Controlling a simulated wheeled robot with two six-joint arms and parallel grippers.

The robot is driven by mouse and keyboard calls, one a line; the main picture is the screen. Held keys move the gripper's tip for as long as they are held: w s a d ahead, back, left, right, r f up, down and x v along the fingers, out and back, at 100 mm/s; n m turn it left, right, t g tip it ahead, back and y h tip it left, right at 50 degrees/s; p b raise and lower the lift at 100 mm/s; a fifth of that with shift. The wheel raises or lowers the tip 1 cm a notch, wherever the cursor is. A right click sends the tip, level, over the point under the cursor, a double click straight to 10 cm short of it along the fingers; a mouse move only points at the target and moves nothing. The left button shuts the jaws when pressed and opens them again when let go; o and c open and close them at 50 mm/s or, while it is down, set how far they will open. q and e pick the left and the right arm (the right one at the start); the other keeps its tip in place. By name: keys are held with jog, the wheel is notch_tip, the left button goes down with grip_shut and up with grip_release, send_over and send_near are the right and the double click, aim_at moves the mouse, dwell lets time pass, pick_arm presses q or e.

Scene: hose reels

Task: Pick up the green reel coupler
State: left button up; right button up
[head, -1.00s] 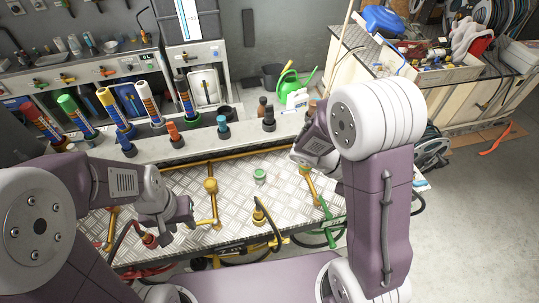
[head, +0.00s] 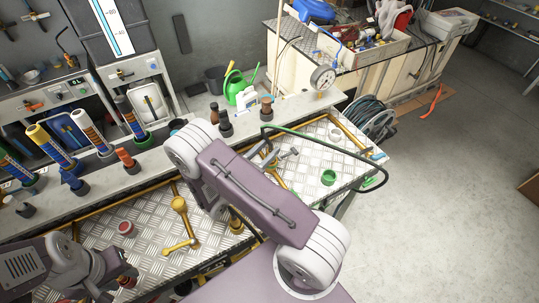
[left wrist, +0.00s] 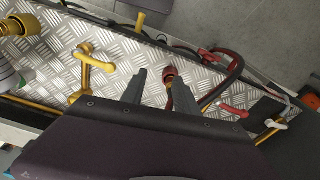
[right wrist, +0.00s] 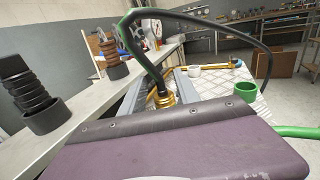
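The green reel coupler (right wrist: 162,98) is a brass fitting on a green-and-black hose (right wrist: 145,52). In the right wrist view it sits between the fingers of my right gripper (right wrist: 160,88), which look closed around it. In the head view my right gripper (head: 284,154) is above the tread-plate bench (head: 305,165), and the hose (head: 345,142) arches away to the right. The arm partly hides the coupler there. My left gripper (left wrist: 155,88) is open and empty, close to a red coupler (left wrist: 171,76) with a dark red hose.
A green cup (head: 328,178) and a white ring (head: 336,135) rest on the bench's right part. A red cup (head: 126,229) and yellow pipe fittings (head: 180,205) are further left. A pressure gauge (head: 322,77) and dark holders stand along the back ledge.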

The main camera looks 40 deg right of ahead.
jog(key=p+x, duration=0.1)
jog(key=x, duration=0.4)
jog(key=shift+d+p, duration=0.1)
jog(key=shift+p, duration=0.3)
jog(key=shift+w+d+f, duration=0.1)
grip_shut()
jog(key=s+d+r+p, duration=0.5)
jog(key=s+r, duration=0.5)
jog(key=r, duration=0.1)
jog(key=shift+s+p, duration=0.25)
jog(key=shift+p, duration=0.1)
